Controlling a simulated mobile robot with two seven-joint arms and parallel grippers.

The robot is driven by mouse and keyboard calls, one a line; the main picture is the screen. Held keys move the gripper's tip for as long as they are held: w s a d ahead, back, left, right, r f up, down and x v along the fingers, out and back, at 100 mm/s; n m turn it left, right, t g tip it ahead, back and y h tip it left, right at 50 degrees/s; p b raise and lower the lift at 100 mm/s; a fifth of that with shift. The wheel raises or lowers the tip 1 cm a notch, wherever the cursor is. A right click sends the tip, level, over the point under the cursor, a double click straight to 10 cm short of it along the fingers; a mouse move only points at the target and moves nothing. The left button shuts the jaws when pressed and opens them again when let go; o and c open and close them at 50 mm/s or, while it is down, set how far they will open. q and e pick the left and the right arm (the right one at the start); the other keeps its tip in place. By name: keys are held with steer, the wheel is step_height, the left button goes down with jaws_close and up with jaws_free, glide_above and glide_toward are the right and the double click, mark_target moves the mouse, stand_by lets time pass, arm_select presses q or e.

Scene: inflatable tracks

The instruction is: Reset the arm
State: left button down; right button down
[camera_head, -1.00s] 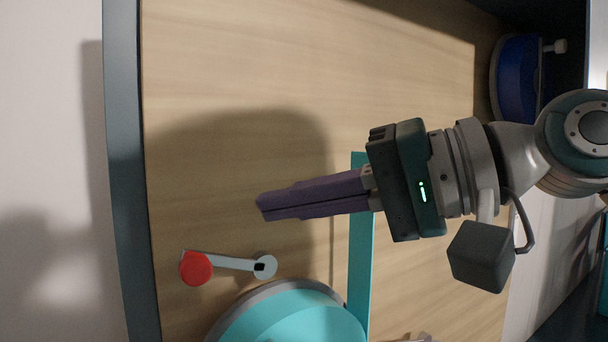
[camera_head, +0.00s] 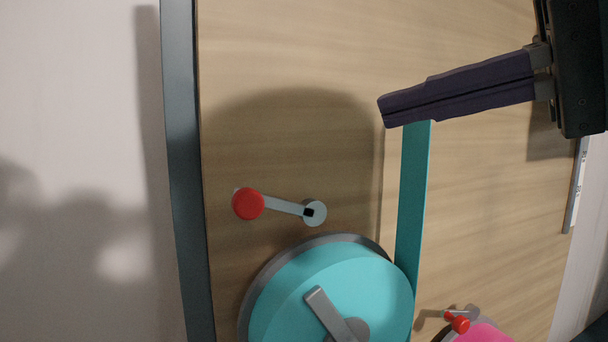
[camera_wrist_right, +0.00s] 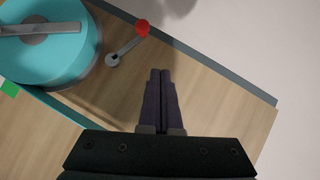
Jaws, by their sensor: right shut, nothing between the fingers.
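My right gripper (camera_head: 384,112) comes in from the right in the head view, above the wooden board (camera_head: 290,50). Its purple fingers are pressed together with nothing between them. It also shows in the right wrist view (camera_wrist_right: 160,72), pointing toward the board's dark edge. A lever with a red knob (camera_head: 248,204) is on the board, below and left of the fingertips and apart from them. The same red knob is in the wrist view (camera_wrist_right: 142,27). My left gripper is in neither view.
A large teal disc (camera_head: 330,290) with a grey handle is below the lever. A teal strip (camera_head: 412,190) runs beside it. A pink disc (camera_head: 484,333) with a small red-knobbed lever (camera_head: 459,324) is at lower right. A dark frame (camera_head: 184,170) borders the board at left.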

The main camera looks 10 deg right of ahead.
steer(key=s+f+n+g+h+p, duration=0.1)
steer(key=s+f+n+h+p, duration=0.15)
steer(key=f, duration=0.45)
steer(key=s+f+n+g+h+p, duration=0.1)
steer(key=s+f+h+p, duration=0.15)
steer(key=f, duration=0.45)
steer(key=s+d+f+n+g+h+p, duration=0.1)
steer(key=s+d+f+h, duration=0.2)
steer(key=s, duration=0.4)
steer(key=s+d+f+n+g+h+p, duration=0.1)
steer(key=s+d+f+g+h, duration=0.1)
steer(key=s+f, duration=0.3)
steer(key=s+d+h, duration=0.1)
steer(key=s, duration=0.2)
steer(key=shift+d+f+h, duration=0.3)
steer(key=shift+d, duration=0.1)
